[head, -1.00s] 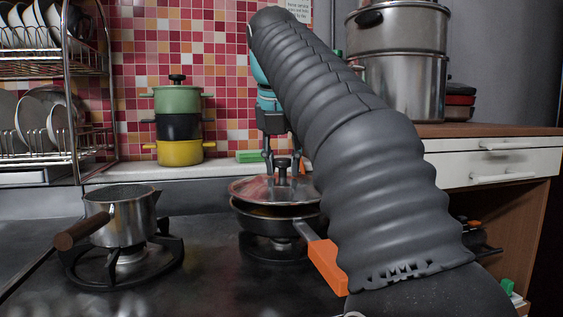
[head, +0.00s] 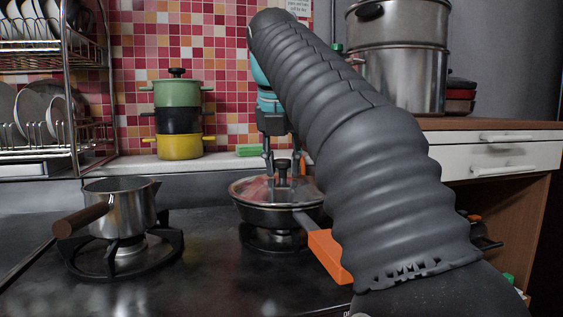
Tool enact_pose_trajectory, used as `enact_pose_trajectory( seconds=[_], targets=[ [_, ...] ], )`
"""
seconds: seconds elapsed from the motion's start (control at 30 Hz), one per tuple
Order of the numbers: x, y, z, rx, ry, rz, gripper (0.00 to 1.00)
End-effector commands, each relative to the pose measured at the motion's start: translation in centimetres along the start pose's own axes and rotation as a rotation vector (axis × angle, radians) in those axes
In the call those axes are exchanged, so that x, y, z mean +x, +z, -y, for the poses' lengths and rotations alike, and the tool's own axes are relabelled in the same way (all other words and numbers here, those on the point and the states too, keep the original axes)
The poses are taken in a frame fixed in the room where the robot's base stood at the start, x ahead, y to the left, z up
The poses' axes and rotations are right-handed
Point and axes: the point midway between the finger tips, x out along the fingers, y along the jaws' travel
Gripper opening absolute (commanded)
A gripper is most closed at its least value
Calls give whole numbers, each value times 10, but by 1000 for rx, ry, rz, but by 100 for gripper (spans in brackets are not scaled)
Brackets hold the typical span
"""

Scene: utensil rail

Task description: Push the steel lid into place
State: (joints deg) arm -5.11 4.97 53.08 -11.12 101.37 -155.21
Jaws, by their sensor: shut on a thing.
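The steel lid (head: 250,187) with a black knob sits on the dark frying pan (head: 262,215), close down on its rim with no clear gap in sight. My gripper (head: 282,173) points down over the lid and is shut on its knob. The pan stands on the back burner and its orange handle (head: 328,257) points to the front right. My arm hides the right edge of the lid and pan.
A small steel saucepan (head: 120,210) with a brown handle stands on the left burner. Stacked green, black and yellow pots (head: 178,118) stand behind, beside a dish rack (head: 62,90). Large steel pots (head: 402,85) stand on the right counter. The stove front is clear.

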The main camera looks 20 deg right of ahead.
Motion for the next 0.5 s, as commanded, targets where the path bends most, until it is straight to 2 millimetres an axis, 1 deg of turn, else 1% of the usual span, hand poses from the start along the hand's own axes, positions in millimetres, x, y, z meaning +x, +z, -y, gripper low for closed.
enact_pose_trajectory(
  seconds=[0.13, 0.17, 0.2, 0.27, 0.5],
  targets=[
    [2, -1, 0, 0, 0, 1, 0],
    [2, -1, 0, 0, 1, 1, 39],
    [2, -1, 0, 0, 1, 1, 49],
    [2, -1, 0, 0, 1, 1, 63],
    [2, -1, 0, 0, 0, 0, 63]
  ],
)
